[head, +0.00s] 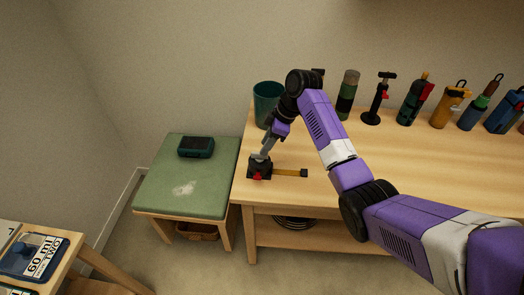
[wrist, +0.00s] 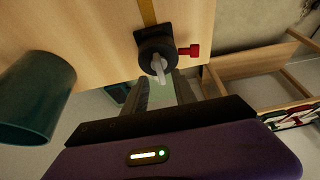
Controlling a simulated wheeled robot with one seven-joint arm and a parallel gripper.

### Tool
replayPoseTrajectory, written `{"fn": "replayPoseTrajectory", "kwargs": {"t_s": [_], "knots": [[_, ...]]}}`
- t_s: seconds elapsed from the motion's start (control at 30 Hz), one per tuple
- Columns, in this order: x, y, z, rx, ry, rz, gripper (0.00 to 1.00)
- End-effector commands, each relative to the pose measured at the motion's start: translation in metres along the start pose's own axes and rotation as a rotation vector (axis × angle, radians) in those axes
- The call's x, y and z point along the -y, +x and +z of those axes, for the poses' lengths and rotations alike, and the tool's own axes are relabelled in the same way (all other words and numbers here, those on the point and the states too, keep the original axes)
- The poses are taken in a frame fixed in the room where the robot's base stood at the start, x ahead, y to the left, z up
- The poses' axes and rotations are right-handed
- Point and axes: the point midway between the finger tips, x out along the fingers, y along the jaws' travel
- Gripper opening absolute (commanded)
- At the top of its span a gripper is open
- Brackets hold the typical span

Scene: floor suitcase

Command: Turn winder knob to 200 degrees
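The winder (head: 264,165) is a small black block near the left front corner of the wooden table, with a yellow-brown strap (head: 290,173) running to its right. In the wrist view its black round knob (wrist: 156,50) carries a pale grey bar (wrist: 159,70), and a red piece (wrist: 190,50) sticks out at its side. My gripper (head: 261,154) points down at the winder from above. In the wrist view its two fingers (wrist: 161,82) are apart, with the grey bar's end lying between or just beyond the tips. Contact cannot be told.
A dark green cup (head: 266,103) stands behind the winder, close to my arm. Several bottles and a pump (head: 372,108) line the table's back. A green-topped stool (head: 165,193) with a dark box (head: 196,147) stands left of the table. The tabletop right of the strap is clear.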

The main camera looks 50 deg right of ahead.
Motion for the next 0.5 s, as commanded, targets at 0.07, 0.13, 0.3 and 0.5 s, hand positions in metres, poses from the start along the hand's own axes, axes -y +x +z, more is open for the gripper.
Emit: {"fn": "replayPoseTrajectory", "kwargs": {"t_s": [0.07,0.13,0.3,0.5], "knots": [[0.001,0.013,0.0,0.002,0.001,-0.002,0.33],[0.001,0.022,0.0,0.002,0.001,-0.001,0.33],[0.0,0.038,-0.001,0.0,0.001,0.001,0.33],[0.0,0.042,-0.001,-0.001,0.001,0.002,0.33]]}}
